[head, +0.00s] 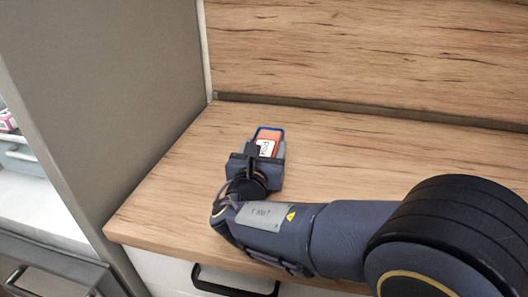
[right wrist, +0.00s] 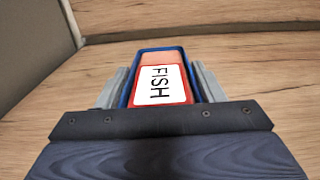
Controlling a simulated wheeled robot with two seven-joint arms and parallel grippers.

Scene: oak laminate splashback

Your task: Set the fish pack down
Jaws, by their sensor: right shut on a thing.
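The fish pack (head: 267,139) is a small blue-edged tray with an orange top and a white label. In the right wrist view the label on the fish pack (right wrist: 160,83) reads FISH. My right gripper (head: 269,149) is shut on the pack, with one grey finger along each long side; it also shows in the right wrist view (right wrist: 160,88). The pack is over the wooden counter (head: 400,170). I cannot tell whether its underside touches the counter. My left gripper is not in view.
The wooden splashback (head: 380,50) rises at the back and a grey side panel (head: 105,90) stands at the left. The counter around the pack is clear. A drawer handle (head: 235,285) is below the front edge.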

